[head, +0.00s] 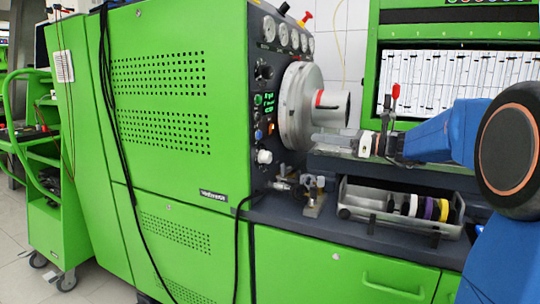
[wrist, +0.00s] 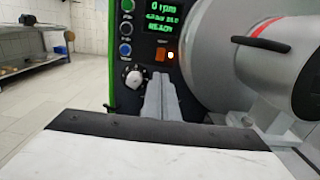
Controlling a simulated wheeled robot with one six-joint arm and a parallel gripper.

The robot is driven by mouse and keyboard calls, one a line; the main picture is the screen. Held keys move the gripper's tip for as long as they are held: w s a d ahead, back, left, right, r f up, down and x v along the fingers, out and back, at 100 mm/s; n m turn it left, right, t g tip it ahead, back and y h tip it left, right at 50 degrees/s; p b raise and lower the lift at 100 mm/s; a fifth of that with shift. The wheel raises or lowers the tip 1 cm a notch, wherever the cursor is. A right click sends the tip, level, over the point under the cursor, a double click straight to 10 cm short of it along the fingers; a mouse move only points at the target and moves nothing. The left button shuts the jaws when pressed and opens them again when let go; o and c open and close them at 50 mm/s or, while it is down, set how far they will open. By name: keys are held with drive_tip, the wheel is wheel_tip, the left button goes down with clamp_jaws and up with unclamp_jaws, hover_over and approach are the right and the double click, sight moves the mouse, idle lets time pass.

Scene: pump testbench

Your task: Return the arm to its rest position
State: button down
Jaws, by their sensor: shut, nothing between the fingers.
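My blue arm reaches in from the right side of the head view. My gripper (head: 318,140) points left, with its fingers close together and empty. It hovers in front of the bench's dark rail, near the grey round drive housing (head: 296,105). In the wrist view my gripper's fingers (wrist: 160,82) lie side by side and point at the control panel (wrist: 152,35), below the green display and left of the drive housing (wrist: 220,60). I cannot tell the exact gap between the fingertips and the panel.
The green test bench (head: 180,100) fills the left and middle. Below my gripper, a clear tray (head: 375,215) holds several coloured rings, with a small metal fixture (head: 314,197) beside it. A red-handled lever (head: 395,92) is near my wrist. A green cart (head: 45,220) stands left.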

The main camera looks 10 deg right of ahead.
drive_tip(key=s+a+f+n+g+h, duration=0.3)
drive_tip(key=s+a+f+n, duration=0.2)
drive_tip(key=s+f, duration=0.3)
drive_tip(key=s+a+f+n+g+h, duration=0.25)
drive_tip(key=s+a+f+n, duration=0.3)
drive_tip(key=s, duration=0.55)
drive_tip(key=s+d+f+n+h, duration=0.4)
drive_tip(key=s+f+n, duration=0.3)
drive_tip(key=s, duration=0.2)
drive_tip(key=s+d+f+n+h, duration=0.5)
drive_tip(key=s+f+n, duration=0.2)
drive_tip(key=s, duration=0.3)
drive_tip(key=shift+f, duration=0.7)
